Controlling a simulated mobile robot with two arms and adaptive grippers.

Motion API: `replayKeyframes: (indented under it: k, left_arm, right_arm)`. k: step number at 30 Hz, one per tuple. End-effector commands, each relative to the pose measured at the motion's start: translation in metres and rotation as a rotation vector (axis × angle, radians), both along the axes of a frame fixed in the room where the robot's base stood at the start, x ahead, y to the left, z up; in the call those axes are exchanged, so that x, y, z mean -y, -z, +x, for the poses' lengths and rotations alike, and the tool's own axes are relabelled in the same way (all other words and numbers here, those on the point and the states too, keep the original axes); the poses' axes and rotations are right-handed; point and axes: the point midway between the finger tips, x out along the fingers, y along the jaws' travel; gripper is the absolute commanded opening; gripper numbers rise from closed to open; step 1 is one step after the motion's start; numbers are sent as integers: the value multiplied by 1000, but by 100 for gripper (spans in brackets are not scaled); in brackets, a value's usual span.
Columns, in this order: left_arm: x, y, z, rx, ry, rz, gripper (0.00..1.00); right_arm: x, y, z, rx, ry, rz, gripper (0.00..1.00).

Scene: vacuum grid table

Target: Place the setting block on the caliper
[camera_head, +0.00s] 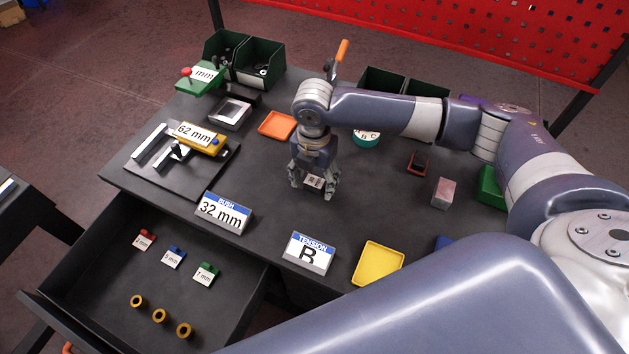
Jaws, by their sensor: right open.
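My right gripper (313,188) points down over the middle of the table, its fingers apart. A small block with a white label (314,182) shows between the fingers; I cannot tell whether they touch it. Small labelled blocks in red (147,234), blue (177,252) and green (208,270) lie in the open drawer. A yellow device marked 62 mm (203,139) sits on a black plate at the left. A green device with a red knob and a mm label (203,77) stands behind it. I cannot tell which of these is the caliper. My left gripper is not in view.
Signs reading BUSH 32 mm (223,212) and TENSION B (308,253) stand along the front edge, beside a yellow tray (378,264). An orange tray (277,125) and green bins (262,62) are farther back. A grey-pink block (443,193) stands at right. The drawer (100,270) is open.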

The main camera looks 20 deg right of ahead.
Motion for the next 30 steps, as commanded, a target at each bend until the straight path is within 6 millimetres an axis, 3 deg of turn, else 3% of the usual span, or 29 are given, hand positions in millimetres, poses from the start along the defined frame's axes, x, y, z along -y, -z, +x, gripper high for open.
replayKeyframes:
  k: [4,11,14,23,30]
  left_arm:
    - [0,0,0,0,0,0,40]
    - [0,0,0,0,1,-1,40]
    - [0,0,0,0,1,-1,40]
    - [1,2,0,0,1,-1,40]
    - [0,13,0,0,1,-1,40]
  right_arm:
    - [0,0,0,0,0,0,61]
    - [0,0,0,0,0,0,11]
    - [0,-1,0,1,0,1,3]
    - [0,-4,1,1,1,1,3]
    - [-1,-30,2,7,1,3,3]
